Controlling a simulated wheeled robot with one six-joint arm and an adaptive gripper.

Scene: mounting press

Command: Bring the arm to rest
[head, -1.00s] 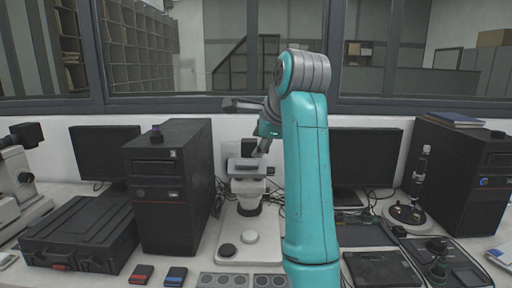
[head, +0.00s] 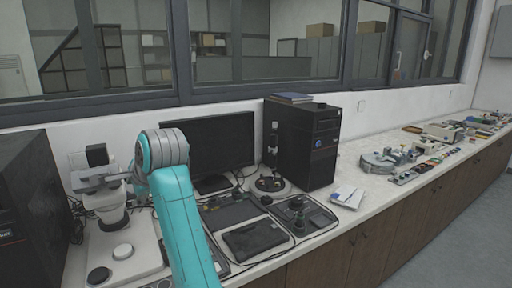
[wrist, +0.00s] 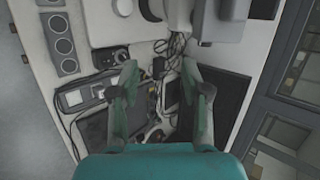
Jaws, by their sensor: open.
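My teal arm (head: 180,215) rises from the bottom of the head view, left of centre, with its grey joint cap at the top. Its far end reaches back and left, near the white microscope (head: 122,250), and is mostly hidden behind the arm. In the wrist view my gripper (wrist: 160,66) has its two fingers spread wide with nothing between them. Below the fingers are the bench top, cables and dark devices. I cannot tell the exact height above them.
A monitor (head: 208,150) and a black computer tower (head: 302,143) stand along the wall right of my arm. Control pads (head: 255,238) lie at the bench's front. Another dark tower (head: 30,200) is at the left. Clear bench (head: 350,165) lies right of the centre tower.

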